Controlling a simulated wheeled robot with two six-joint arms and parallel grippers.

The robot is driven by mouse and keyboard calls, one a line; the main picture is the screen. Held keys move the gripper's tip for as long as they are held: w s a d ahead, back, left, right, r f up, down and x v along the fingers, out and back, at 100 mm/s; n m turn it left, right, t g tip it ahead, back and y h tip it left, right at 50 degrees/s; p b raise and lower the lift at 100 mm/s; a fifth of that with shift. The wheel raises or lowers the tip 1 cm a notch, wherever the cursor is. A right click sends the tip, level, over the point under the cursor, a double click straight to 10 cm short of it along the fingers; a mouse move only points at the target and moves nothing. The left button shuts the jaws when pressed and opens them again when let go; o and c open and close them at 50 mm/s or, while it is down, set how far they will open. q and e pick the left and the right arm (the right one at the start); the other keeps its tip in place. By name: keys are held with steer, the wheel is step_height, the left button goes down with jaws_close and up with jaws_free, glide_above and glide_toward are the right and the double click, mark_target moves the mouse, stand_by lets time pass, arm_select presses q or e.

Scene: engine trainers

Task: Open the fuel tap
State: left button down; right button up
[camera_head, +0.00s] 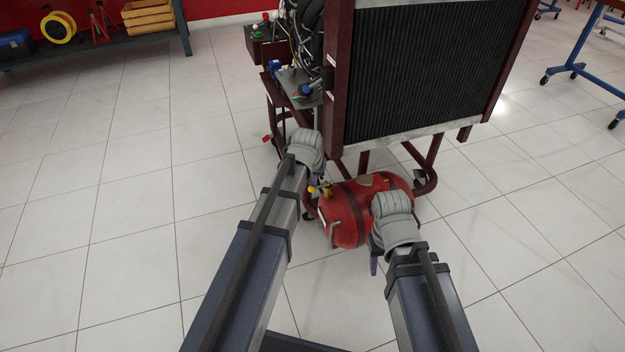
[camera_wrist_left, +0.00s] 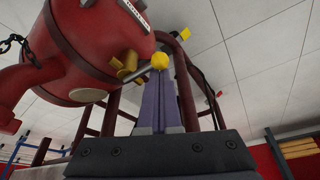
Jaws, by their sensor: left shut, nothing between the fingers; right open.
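The red fuel tank (camera_head: 345,217) lies low under the engine stand in the head view. It fills the upper left of the left wrist view (camera_wrist_left: 85,55). A brass tap fitting (camera_wrist_left: 126,66) with a yellow knob (camera_wrist_left: 160,61) sticks out of the tank; yellow parts (camera_head: 325,188) show there in the head view. My left gripper (camera_wrist_left: 168,75) is shut and empty, its purple fingertips right by the yellow knob; I cannot tell whether they touch. My right gripper (camera_head: 374,263) is open beside the tank's near right side, mostly hidden by its wrist.
The dark red engine stand (camera_head: 432,165) with a large radiator (camera_head: 425,65) stands over the tank. Its tubes curve close around my left gripper. A workbench (camera_head: 100,45) is at the back left. The tiled floor to the left is clear.

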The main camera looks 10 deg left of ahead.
mark_target(319, 187)
arm_select(q)
steer(key=shift+s+d+n, duration=0.15)
steer(key=shift+s+n, duration=0.1)
steer(key=shift+n, duration=0.15)
steer(key=n+y, duration=0.1)
steer(key=n, duration=0.1)
steer(key=s+d+n, duration=0.1)
steer(key=n, duration=0.1)
steer(key=s+d+n+g+y, duration=0.1)
steer(key=n, duration=0.2)
steer(key=shift+d+y, duration=0.15)
steer(key=shift+y, duration=0.15)
steer(key=d+n, duration=0.1)
steer(key=n, duration=0.1)
steer(key=d+n+g, duration=0.1)
steer(key=n, duration=0.1)
steer(key=d+n+g+y, duration=0.1)
steer(key=n, duration=0.1)
steer(key=shift+s+d+n, duration=0.2)
steer(key=shift+d+n, duration=0.1)
steer(key=shift+d, duration=0.2)
stand_by(0.3)
